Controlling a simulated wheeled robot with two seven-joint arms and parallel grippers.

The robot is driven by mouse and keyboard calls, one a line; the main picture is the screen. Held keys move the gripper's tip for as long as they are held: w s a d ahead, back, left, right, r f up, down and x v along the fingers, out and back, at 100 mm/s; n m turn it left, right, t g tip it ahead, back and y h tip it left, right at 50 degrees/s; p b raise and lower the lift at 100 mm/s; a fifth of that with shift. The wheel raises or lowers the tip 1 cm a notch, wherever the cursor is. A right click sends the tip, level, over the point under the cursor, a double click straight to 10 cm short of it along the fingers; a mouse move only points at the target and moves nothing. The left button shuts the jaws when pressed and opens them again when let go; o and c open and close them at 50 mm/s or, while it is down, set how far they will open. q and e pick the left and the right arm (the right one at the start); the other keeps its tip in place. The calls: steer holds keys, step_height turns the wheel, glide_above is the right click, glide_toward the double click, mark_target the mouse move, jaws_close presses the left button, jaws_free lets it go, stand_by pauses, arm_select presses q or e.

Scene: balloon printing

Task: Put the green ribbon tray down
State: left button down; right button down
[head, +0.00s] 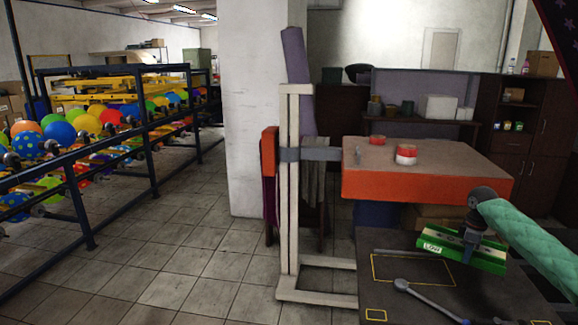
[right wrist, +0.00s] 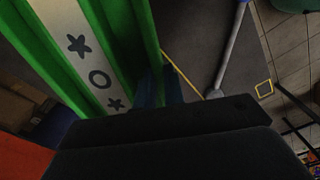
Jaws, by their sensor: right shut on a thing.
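The green ribbon tray (head: 468,250) is a long green piece with a white label reading "LOW" on its end. In the head view it is at the right, over the dark table top (head: 400,244); I cannot tell whether it touches the surface. My right gripper (head: 466,240) is shut on the tray from above. In the right wrist view the tray (right wrist: 142,35) fills the upper left, with a pale strip bearing dark star and ring marks. My left gripper is not in view.
Yellow outlines (head: 376,315) mark the dark table. A grey rod with a round end (head: 402,285) lies across its front. An orange-sided workbench (head: 425,184) with two red-and-white rolls stands behind. A balloon rack (head: 100,150) is at the left; the tiled floor between is clear.

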steer(key=m, duration=0.2)
steer(key=shift+s+a+r+m, duration=0.1)
steer(key=shift+a+r+m, duration=0.2)
steer(key=shift+m, duration=0.1)
steer(key=s+a+r+m, duration=0.15)
steer(key=a+m, duration=0.35)
steer(key=a, duration=0.5)
steer(key=s+a+m, duration=0.3)
steer(key=a+m, duration=0.2)
steer(key=a, duration=0.5)
steer(key=s+a+f+n, duration=0.1)
steer(key=s+a+f, duration=0.4)
steer(key=a, duration=0.6)
steer(key=s+a+f+n, duration=0.2)
steer(key=s+a+f, duration=0.3)
steer(key=s+a, duration=0.5)
steer(key=shift+a+f, duration=0.15)
steer(key=shift+a, duration=0.2)
steer(key=shift+s+f, duration=0.1)
steer(key=shift+s, duration=0.05)
